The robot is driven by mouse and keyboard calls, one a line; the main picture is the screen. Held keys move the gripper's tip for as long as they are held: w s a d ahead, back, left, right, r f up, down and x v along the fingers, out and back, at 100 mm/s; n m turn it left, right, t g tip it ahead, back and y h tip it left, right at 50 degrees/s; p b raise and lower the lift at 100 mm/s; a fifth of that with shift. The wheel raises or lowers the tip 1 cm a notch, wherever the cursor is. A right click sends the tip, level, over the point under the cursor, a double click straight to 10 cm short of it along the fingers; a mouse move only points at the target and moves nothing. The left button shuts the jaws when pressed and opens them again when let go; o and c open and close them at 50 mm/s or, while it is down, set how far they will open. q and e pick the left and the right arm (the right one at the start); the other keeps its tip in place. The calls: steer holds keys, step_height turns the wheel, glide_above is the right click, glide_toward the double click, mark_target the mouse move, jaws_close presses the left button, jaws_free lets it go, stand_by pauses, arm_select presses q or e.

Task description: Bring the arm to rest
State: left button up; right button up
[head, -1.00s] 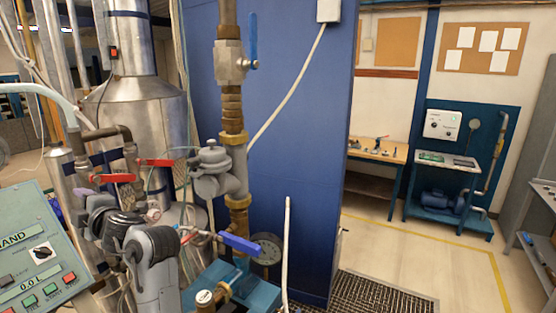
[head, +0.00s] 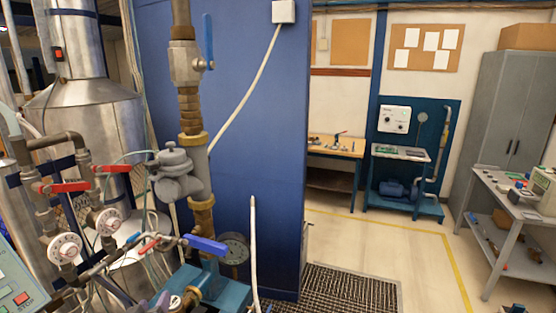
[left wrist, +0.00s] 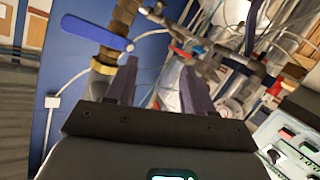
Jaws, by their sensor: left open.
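My left gripper (left wrist: 158,78) shows in the left wrist view with its two dark purple fingers apart and nothing between them. Beyond the fingers, the wrist view shows brass pipework and a blue valve handle (left wrist: 95,33), apart from the fingers as far as I can tell. The rest of my left arm is out of the head view. My right gripper is in neither view.
Dense pipework stands at left, with red valve handles (head: 70,187), round dials (head: 65,248), a blue-handled valve (head: 204,245) and a pressure gauge (head: 234,248). A blue wall panel (head: 262,120) stands behind. Open floor (head: 390,255) lies right, before a grey table (head: 510,205).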

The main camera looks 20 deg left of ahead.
arm_select(q)
steer(key=s+d+f+m+g+h, duration=0.4)
steer(key=s+d+f+m+h, duration=0.15)
steer(key=s+d+f, duration=0.6)
steer(key=s+d+f+m+g, duration=0.2)
steer(key=s+d+f+g, duration=0.15)
steer(key=s, duration=0.35)
steer(key=s+d+f+m+g, duration=0.2)
steer(key=s+d+f+m, duration=0.15)
steer(key=s+f, duration=0.2)
steer(key=w+p+v, duration=0.2)
steer(key=p+v, duration=0.8)
steer(key=w+r+p+v, duration=0.1)
steer(key=w+p+v, duration=0.1)
steer(key=p+v, duration=0.8)
steer(key=shift+r+h, duration=0.25)
steer(key=shift+h, duration=0.2)
